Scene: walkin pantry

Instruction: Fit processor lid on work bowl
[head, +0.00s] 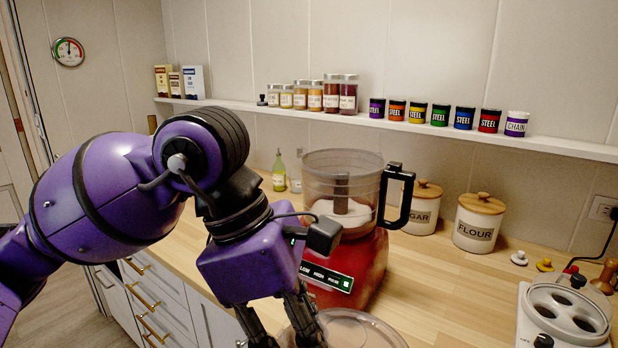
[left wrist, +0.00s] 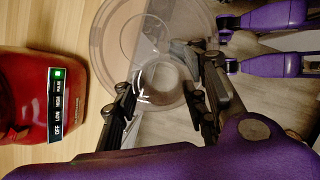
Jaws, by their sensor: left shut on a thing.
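The food processor has a red base (head: 352,272) and a clear work bowl (head: 342,185) with a black handle. The bowl stands upright on the base with its top uncovered, and a pale content and a central post show inside. The clear round processor lid (head: 362,328) is at the bottom edge of the head view, in front of the base and partly cut off. My left gripper (head: 280,334) is shut on the lid. In the left wrist view the fingers (left wrist: 160,78) close around the lid's feed tube, with the lid's disc (left wrist: 108,50) beyond, beside the red base (left wrist: 35,95).
Sugar (head: 422,208) and flour canisters (head: 478,222) stand right of the bowl. Oil bottles (head: 279,172) are behind it. A white appliance (head: 563,316) sits at far right. A shelf (head: 420,125) with jars and tins runs above. The counter (head: 450,285) between processor and appliance is clear.

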